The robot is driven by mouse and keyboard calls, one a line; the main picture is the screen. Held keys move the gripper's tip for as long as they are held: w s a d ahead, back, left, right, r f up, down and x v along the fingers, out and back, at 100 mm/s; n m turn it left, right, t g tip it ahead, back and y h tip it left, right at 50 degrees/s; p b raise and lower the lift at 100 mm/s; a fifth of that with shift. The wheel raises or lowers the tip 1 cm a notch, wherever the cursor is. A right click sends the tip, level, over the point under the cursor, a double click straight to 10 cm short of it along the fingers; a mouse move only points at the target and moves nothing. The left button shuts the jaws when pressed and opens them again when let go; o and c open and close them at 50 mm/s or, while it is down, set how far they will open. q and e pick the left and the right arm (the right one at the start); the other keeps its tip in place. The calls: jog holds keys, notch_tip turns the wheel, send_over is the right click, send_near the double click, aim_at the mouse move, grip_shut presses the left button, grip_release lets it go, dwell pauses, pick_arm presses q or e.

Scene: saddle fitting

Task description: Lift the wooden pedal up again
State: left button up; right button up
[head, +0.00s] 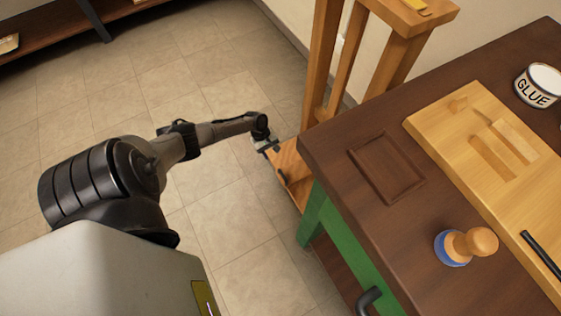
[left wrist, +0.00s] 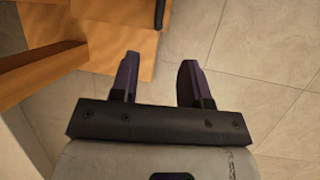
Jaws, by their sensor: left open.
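The wooden pedal appears to be the low orange-brown board (head: 289,165) at the foot of the wooden stand, close to the floor. The table's corner hides part of it in the head view. In the left wrist view, a wooden board (left wrist: 112,50) fills the top left. My left gripper (head: 267,147) is at the board's near-left end, low above the floor. My right gripper is out of view.
The wooden stand's posts (head: 325,70) rise behind the board. A dark-topped table (head: 335,145) with green legs stands close to its right, bearing a glue tin (head: 538,88), a wooden board (head: 450,110) and a knobbed tool (head: 465,245). Tiled floor (head: 230,200) is clear to the left.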

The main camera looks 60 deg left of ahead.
aim_at(282, 173)
pick_arm(q)
jog(key=b+x, duration=0.8)
jog(key=x, duration=0.4)
jog(key=shift+a+f, duration=0.1)
jog(key=shift+f, duration=0.05)
jog(key=shift+b+x, duration=0.55)
jog(key=shift+x, duration=0.2)
jog(key=shift+s, duration=0.1)
grip_shut()
